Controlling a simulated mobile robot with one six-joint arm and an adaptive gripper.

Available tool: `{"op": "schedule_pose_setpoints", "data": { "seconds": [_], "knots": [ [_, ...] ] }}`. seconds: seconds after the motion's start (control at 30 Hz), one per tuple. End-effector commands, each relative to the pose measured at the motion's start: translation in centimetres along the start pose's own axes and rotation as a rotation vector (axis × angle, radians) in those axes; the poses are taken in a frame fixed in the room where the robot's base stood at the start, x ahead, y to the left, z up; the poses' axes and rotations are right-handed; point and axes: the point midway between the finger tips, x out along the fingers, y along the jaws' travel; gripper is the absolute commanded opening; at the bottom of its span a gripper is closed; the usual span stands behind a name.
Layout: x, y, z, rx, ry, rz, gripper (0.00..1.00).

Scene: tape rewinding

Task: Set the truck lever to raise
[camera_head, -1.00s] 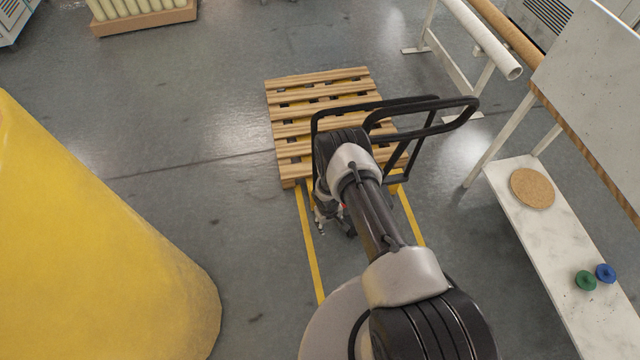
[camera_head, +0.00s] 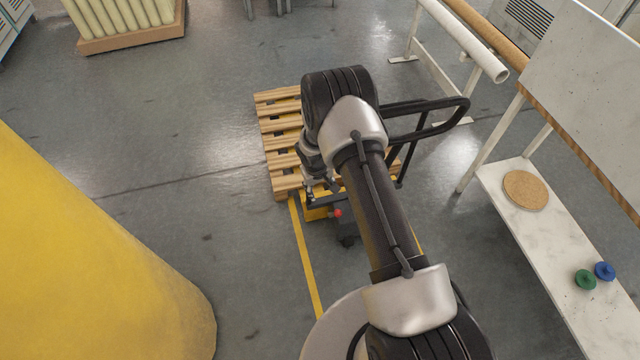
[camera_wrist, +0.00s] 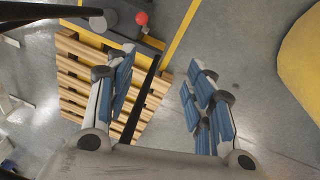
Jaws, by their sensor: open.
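The pallet truck shows as a yellow body (camera_head: 318,206) with a black looped handle (camera_head: 440,118), partly hidden behind my arm. A red ball knob (camera_head: 337,213), apparently the lever's end, shows beside the yellow body. In the wrist view the red knob (camera_wrist: 141,18) is at the top, beside a dark grey block, beyond the fingertips. My gripper (camera_head: 320,187) is above the front of the truck. In the wrist view my gripper (camera_wrist: 163,85) is open, its blue-padded fingers wide apart. A thin black bar (camera_wrist: 143,98) shows between them, nearer the left finger. Contact cannot be told.
A wooden pallet (camera_head: 282,140) lies around the truck's far part. A large yellow object (camera_head: 90,260) fills the left. A white bench (camera_head: 555,245) with green and blue spools stands right, near a rack with rolls (camera_head: 470,40). Floor is clear between the yellow object and pallet.

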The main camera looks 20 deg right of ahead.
Motion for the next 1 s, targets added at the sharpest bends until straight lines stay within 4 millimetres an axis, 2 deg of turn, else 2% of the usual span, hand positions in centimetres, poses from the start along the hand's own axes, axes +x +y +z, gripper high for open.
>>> {"op": "schedule_pose_setpoints", "data": {
  "seconds": [0.23, 0.83, 0.93, 1.0],
  "knots": [
    [-1.7, 0.4, -0.6, 0.007, 0.007, 0.005, 0.49],
    [-2.0, 0.5, -0.7, 0.009, 0.009, 0.005, 0.49],
    [-3.9, 0.9, -1.3, 0.016, 0.018, 0.009, 0.49],
    [-6.6, 1.5, -1.9, 0.026, 0.03, 0.015, 0.49]
  ]
}}
